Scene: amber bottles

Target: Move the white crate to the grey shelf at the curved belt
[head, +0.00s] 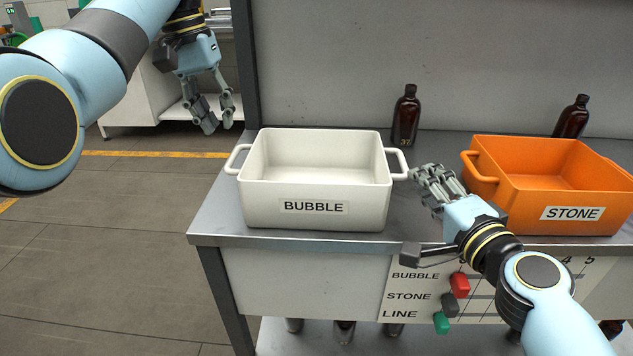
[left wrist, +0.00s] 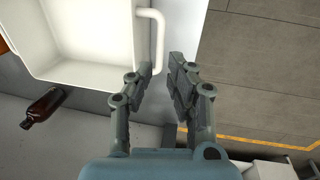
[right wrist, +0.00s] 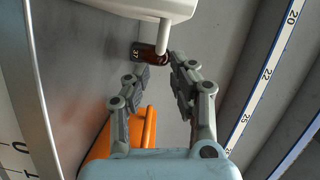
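The white crate (head: 315,213), labelled BUBBLE, stands upright and empty on the grey bench, with a handle at each end. It also shows in the left wrist view (left wrist: 95,45) and, in part, in the right wrist view (right wrist: 150,8). My left gripper (head: 217,124) is open and empty, apart from the left handle (head: 236,158); its fingertips (left wrist: 163,75) point towards that handle in its wrist view. My right gripper (head: 435,183) is open and empty, just right of the right handle (head: 398,163); its fingertips (right wrist: 162,72) point towards it. No curved belt shows.
An orange crate (head: 500,208) labelled STONE stands on the bench to the right. Amber bottles stand behind the crates, one near the white crate (head: 406,115) and one further right (head: 572,118). The floor (head: 110,260) left of the bench is clear.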

